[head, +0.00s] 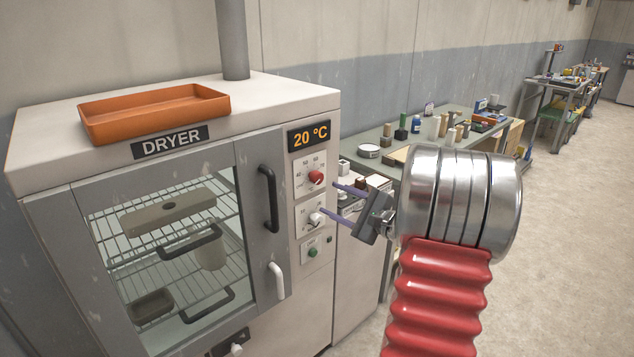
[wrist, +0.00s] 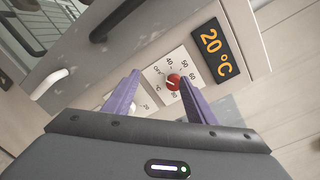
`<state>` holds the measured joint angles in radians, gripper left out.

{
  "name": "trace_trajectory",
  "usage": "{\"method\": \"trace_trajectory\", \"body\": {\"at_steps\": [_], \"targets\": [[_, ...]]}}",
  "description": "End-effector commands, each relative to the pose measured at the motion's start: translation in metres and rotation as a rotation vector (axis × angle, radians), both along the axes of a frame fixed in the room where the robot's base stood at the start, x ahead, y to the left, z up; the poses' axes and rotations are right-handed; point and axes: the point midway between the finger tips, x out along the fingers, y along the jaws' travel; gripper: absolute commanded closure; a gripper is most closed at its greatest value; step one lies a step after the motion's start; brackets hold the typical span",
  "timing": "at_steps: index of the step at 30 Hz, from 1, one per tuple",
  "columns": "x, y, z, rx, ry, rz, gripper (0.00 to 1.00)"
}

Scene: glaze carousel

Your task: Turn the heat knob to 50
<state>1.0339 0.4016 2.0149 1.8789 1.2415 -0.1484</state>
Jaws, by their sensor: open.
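The red heat knob (head: 316,177) sits on a white dial plate below the dryer's display (head: 309,136), which reads 20 °C. In the wrist view, the knob (wrist: 173,82) has numbers around it, including 40, 50 and 60, and an OFF mark. I cannot clearly tell where its pointer is. My gripper (head: 328,197) is open, its purple fingers reaching toward the panel from the right. In the wrist view, my gripper (wrist: 159,73) has the knob between its fingers, close to the right one. Contact with the knob is not visible.
A second, pale knob (head: 315,218) is just below, and a green button (head: 312,252) is lower still. The dryer door's dark handle (head: 267,198) and white latch (head: 276,281) stand out left of the panel. A workbench (head: 452,118) with bottles is behind my arm.

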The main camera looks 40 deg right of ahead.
Motion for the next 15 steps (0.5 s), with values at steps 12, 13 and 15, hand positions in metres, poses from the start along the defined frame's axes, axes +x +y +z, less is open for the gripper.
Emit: {"method": "trace_trajectory", "body": {"at_steps": [12,13,15], "targets": [[-0.015,-0.050,-0.007,0.051,-0.051,-0.114,0.49],[-0.015,-0.050,-0.007,0.051,-0.051,-0.114,0.49],[-0.015,-0.049,-0.007,0.051,-0.051,-0.114,0.49]]}}
